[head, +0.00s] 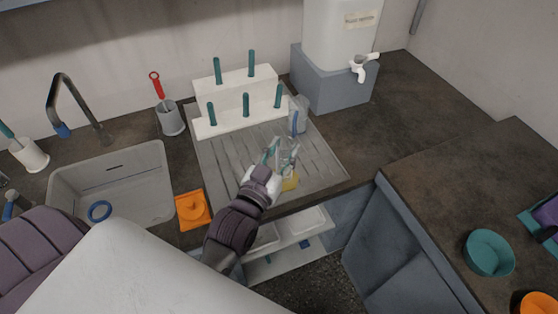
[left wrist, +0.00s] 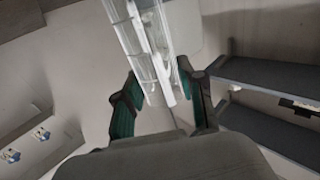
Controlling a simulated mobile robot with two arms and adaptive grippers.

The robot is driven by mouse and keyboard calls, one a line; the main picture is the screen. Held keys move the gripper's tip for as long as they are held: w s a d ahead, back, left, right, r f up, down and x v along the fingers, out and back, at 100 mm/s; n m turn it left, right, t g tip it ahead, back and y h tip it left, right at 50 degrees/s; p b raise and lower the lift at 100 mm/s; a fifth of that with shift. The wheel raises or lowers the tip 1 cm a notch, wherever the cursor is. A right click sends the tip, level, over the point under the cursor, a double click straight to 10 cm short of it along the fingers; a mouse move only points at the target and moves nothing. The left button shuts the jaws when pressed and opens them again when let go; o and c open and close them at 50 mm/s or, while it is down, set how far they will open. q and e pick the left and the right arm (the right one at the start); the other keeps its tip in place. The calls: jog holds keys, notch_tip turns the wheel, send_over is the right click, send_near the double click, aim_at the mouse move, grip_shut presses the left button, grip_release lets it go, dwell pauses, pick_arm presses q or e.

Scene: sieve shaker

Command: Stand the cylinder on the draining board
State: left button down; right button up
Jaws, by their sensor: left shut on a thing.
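The cylinder is clear and glassy; in the left wrist view (left wrist: 148,45) it runs up and slightly left between the fingers. My left gripper (head: 281,153) is shut on it, over the front part of the grooved grey draining board (head: 222,165). In the head view the cylinder (head: 287,160) is small and hard to make out against the board; I cannot tell whether its foot touches the board. My right gripper is not in view.
A white peg rack (head: 235,118) with several teal pegs stands at the board's back. A clear vessel with a blue mark (head: 299,114) stands beside it. The sink (head: 112,180) and an orange item (head: 192,209) lie left. The board's right part is clear.

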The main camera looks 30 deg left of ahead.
pick_arm(q)
jog(key=w, duration=0.5)
jog(key=shift+w+a+r, duration=0.2)
jog(key=shift+w+r, duration=0.05)
jog(key=shift+r, duration=0.1)
jog(key=a+f+p, duration=0.2)
jog(key=a+f, duration=0.8)
jog(key=a, duration=0.1)
jog(key=shift+s+a+f, duration=0.15)
jog(key=shift+a+f, duration=0.05)
jog(key=shift+f, duration=0.15)
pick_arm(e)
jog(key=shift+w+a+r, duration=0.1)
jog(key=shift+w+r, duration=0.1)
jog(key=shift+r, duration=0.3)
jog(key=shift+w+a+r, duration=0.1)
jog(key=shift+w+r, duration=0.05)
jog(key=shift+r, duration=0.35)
pick_arm(q)
jog(key=shift+f, duration=0.1)
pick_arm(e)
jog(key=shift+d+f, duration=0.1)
pick_arm(q)
jog(key=c, duration=0.7)
grip_release()
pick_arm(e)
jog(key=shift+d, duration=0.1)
